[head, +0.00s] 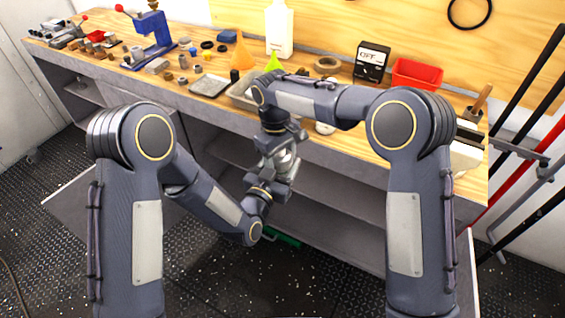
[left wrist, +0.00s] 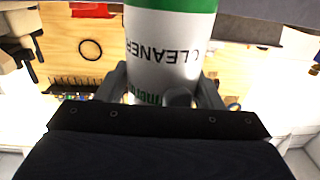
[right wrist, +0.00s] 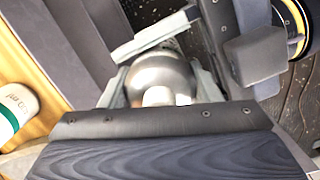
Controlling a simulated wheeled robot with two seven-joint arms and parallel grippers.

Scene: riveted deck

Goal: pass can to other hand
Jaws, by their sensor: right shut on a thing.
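The can is a spray can, white with a green band and the word CLEANER upside down. It shows large in the left wrist view (left wrist: 165,50). In the head view the can (head: 286,159) is mostly hidden between my two grippers, in front of the bench. My right gripper (head: 284,146) comes from above and is shut on it; the right wrist view shows its silver domed top (right wrist: 160,78) between the fingers. My left gripper (head: 280,177) comes from below, its fingers (left wrist: 160,85) on both sides of the can; whether they press on it is unclear.
Poles lean at the right.

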